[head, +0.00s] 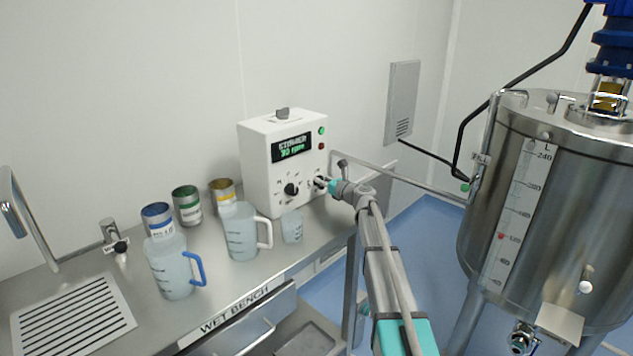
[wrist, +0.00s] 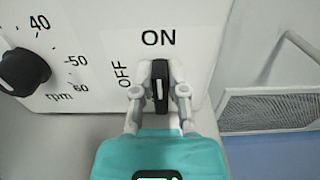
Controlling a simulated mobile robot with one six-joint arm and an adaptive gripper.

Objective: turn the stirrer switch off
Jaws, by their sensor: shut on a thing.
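The white stirrer control box (head: 262,168) stands on the wet bench in the head view, its display reading "STIRRER" and a green rpm value. In the wrist view, the black stirrer switch (wrist: 160,86) has a white mark that points up towards "ON"; "OFF" is printed to its left. My gripper (wrist: 159,90) is shut on the switch, one finger on each side. In the head view my gripper (head: 322,183) reaches the lower right of the box front, where it hides most of the switch.
A black rpm knob (wrist: 24,72) is left of the switch. On the bench (head: 215,309) stand a blue-handled jug (head: 172,268), a white-handled jug (head: 240,232), a small beaker (head: 292,228) and three cans. A steel tank (head: 545,210) is at the right.

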